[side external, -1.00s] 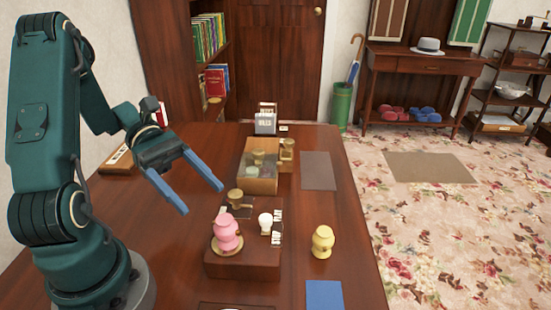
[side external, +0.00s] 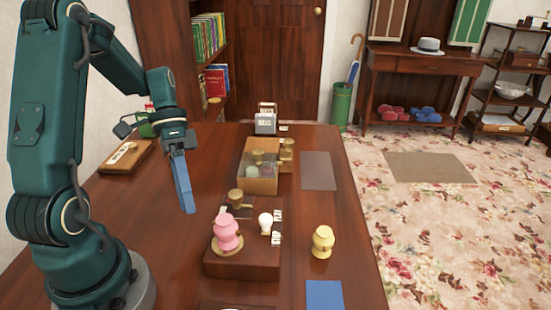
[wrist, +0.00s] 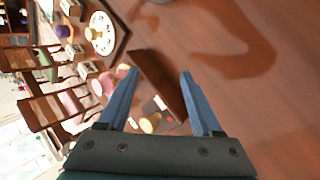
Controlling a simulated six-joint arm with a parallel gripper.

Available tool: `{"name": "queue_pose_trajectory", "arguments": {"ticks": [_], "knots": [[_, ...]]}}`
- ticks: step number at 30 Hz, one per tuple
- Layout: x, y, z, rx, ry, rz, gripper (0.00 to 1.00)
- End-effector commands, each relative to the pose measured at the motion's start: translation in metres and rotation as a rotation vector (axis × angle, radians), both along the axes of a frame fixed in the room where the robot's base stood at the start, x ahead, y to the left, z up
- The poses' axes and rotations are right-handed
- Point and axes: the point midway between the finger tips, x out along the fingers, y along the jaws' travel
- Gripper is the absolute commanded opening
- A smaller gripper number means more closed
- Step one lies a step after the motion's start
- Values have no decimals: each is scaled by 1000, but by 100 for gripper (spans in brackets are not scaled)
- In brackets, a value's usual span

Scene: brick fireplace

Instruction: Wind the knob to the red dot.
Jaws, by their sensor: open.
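A wooden box (side external: 240,266) on the desk carries a pink knob (side external: 226,232) on a round gold base, a small white knob (side external: 265,222) and a brass knob (side external: 236,198) at its far left. The wrist view shows the pink knob (wrist: 104,82) left of the fingers and a pale gold knob (wrist: 150,123) low between them. A small red spot (wrist: 168,119) shows beside that gold knob. My gripper (side external: 188,212) is open and empty, pointing down left of the box, apart from the knobs. In the wrist view its fingers (wrist: 158,72) are spread.
A clear-topped wooden case (side external: 262,186) stands behind the box. A yellow turned piece (side external: 322,242) stands right of it. A white dial (wrist: 100,34) with a pale knob lies beyond the pink knob in the wrist view. A plaque (side external: 126,157) lies far left. Bare desk lies beneath my gripper.

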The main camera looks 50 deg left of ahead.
Motion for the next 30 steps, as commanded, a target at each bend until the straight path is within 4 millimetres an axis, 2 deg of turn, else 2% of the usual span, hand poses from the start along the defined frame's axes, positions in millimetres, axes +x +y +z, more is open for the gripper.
{"name": "queue_pose_trajectory", "arguments": {"ticks": [3,6,9,13,17,30], "knots": [[25,7,9,143,-252,-524,66],[52,3,25,246,-415,-936,66],[71,-10,41,317,-507,-1181,66],[81,-31,53,353,-561,-1290,66],[81,-41,53,347,-574,-1324,66],[81,-42,7,342,-572,-1322,66]]}}
